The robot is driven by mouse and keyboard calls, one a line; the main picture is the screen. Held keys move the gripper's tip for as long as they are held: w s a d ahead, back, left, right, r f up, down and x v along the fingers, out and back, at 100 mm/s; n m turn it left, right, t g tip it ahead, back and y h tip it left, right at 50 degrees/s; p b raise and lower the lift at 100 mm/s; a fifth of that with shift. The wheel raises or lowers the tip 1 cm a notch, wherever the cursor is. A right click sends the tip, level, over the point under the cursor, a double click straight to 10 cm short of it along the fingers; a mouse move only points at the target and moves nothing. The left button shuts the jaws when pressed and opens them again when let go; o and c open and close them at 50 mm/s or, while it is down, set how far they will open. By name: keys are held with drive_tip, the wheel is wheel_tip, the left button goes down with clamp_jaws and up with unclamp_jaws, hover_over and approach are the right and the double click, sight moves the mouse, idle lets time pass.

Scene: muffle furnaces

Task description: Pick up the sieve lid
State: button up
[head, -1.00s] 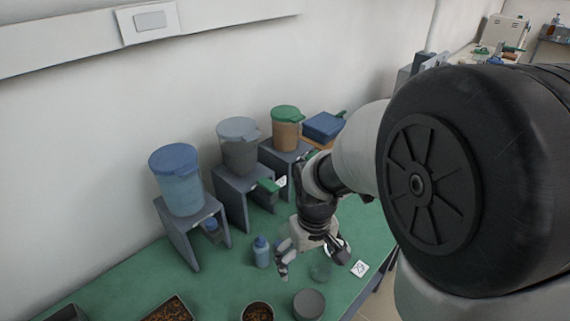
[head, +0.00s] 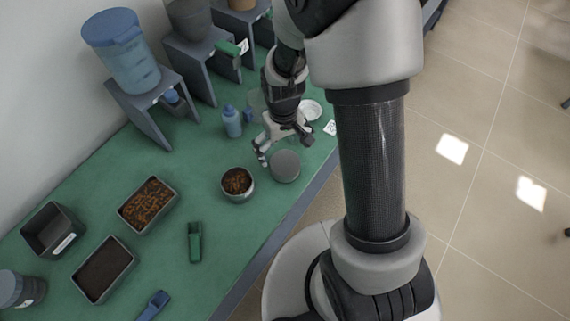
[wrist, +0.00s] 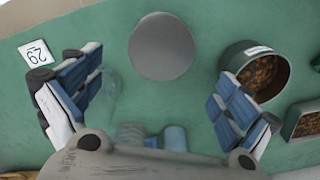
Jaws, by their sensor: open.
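The sieve lid appears as a flat grey disc (head: 285,166) near the front edge of the green table. The wrist view shows the same disc (wrist: 161,46) from above, at top centre. My gripper (head: 286,146) is open and empty, just behind and above the disc in the head view. In the wrist view, my gripper's spread fingers (wrist: 160,78) stand left and right of the disc's line, and the disc lies beyond the fingers, apart from them. What is under the disc is hidden.
A round bowl of brown pieces (head: 237,183) stands close left of the disc. A blue bottle (head: 232,122) and a white dish (head: 311,109) are near the gripper. Trays, scoops and stands with bins fill the left and back. The table's front edge is close.

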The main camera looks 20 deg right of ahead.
sight(285, 161)
drive_tip(key=f, duration=0.1)
drive_tip(key=f+b, duration=0.1)
drive_tip(key=f, duration=0.1)
drive_tip(key=f+b, duration=0.1)
drive_tip(key=f, duration=0.1)
drive_tip(key=shift+s+f, duration=0.2)
drive_tip(key=shift+s, duration=0.15)
drive_tip(key=shift+r, duration=0.1)
drive_tip(key=c, duration=1.1)
drive_tip(key=shift+r, duration=0.1)
drive_tip(key=shift+c, duration=0.2)
